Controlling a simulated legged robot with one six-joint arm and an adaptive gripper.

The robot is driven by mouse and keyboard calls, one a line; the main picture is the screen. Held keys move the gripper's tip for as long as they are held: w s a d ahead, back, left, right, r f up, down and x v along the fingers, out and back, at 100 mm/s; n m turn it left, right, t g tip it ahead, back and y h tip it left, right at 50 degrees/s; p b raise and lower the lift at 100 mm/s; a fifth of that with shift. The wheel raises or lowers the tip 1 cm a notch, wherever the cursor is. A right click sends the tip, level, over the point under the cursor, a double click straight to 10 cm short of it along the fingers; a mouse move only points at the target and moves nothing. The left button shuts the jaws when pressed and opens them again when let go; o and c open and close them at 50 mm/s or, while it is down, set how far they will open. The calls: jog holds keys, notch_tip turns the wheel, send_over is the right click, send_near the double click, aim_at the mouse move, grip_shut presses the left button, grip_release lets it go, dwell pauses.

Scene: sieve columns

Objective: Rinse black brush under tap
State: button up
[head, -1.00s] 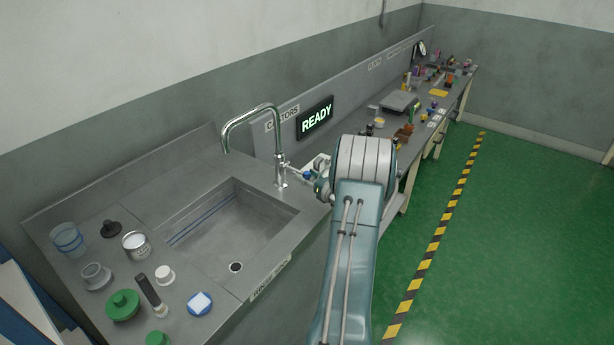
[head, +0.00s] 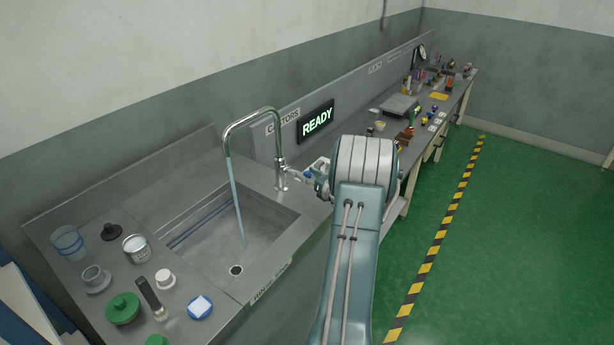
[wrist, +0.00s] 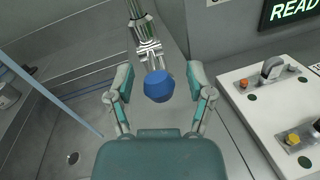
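The black brush (head: 149,297), a dark handle with a pale end, lies on the counter left of the sink, among other items. The tap (head: 280,150) is a chrome gooseneck, and a stream of water (head: 236,200) runs from its spout into the sink (head: 265,220). In the wrist view, the tap's blue knob (wrist: 158,87) sits between the spread fingers of my gripper (wrist: 160,80). The gripper is open, with gaps visible on both sides of the knob. In the head view, my arm largely hides the gripper beside the tap. The water stream also crosses the wrist view (wrist: 50,95).
A long workbench with a READY sign (head: 317,120) lies beyond. A white panel (wrist: 270,110) is right of my gripper.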

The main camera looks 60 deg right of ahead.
jog(key=shift+s, duration=0.1)
jog(key=s+a, duration=0.2)
jog(key=s, duration=0.9)
jog(key=shift+s+a+f, duration=0.15)
jog(key=shift+s, duration=0.15)
jog(key=shift+w, duration=0.1)
jog(key=shift+c, duration=0.3)
